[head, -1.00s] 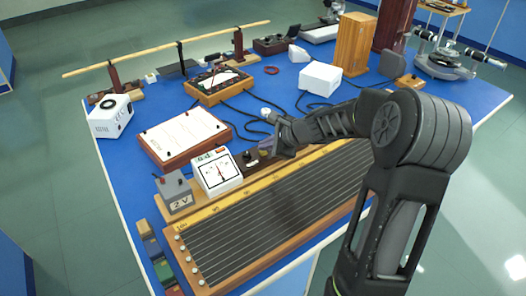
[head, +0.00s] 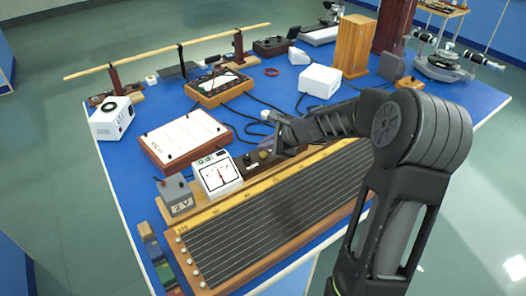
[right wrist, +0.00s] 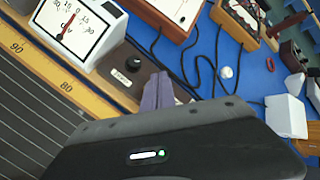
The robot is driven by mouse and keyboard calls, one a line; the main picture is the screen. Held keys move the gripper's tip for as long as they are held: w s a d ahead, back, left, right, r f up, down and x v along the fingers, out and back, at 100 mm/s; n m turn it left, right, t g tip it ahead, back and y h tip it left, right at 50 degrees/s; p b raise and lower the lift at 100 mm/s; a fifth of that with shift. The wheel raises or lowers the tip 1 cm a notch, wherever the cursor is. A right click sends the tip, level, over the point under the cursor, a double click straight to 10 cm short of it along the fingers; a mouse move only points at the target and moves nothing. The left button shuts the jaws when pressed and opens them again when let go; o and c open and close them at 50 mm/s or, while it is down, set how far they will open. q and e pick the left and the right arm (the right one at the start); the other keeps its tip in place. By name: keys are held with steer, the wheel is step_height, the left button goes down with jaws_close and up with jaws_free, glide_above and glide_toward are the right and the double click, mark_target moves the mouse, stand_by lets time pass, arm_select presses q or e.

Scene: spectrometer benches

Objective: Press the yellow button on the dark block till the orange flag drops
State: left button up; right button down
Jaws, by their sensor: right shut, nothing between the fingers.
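The dark block (head: 256,160) sits on the bench behind the long ruled board. It carries a black knob and a small yellow button (head: 263,155). My right gripper (head: 267,144) is shut and empty, its purple-grey fingertips just above and behind the button, seemingly apart from it. In the right wrist view, the shut fingers (right wrist: 158,92) stand at the right end of the dark block (right wrist: 122,66) and the button is hidden. A white needle meter (head: 217,177) stands left of the block. I cannot make out an orange flag now. My left gripper is out of view.
The long ruled board (head: 275,207) lies in front of the block. A grey 2 V box (head: 177,196) stands left of the meter. A white-topped box (head: 186,138), black cables and a white box (head: 320,80) lie behind. Bare blue bench shows at the left.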

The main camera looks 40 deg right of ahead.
mark_target(265, 155)
steer(key=shift+r, duration=0.15)
step_height(265, 155, up, 5)
steer(key=p, duration=0.4)
stand_by(0.8)
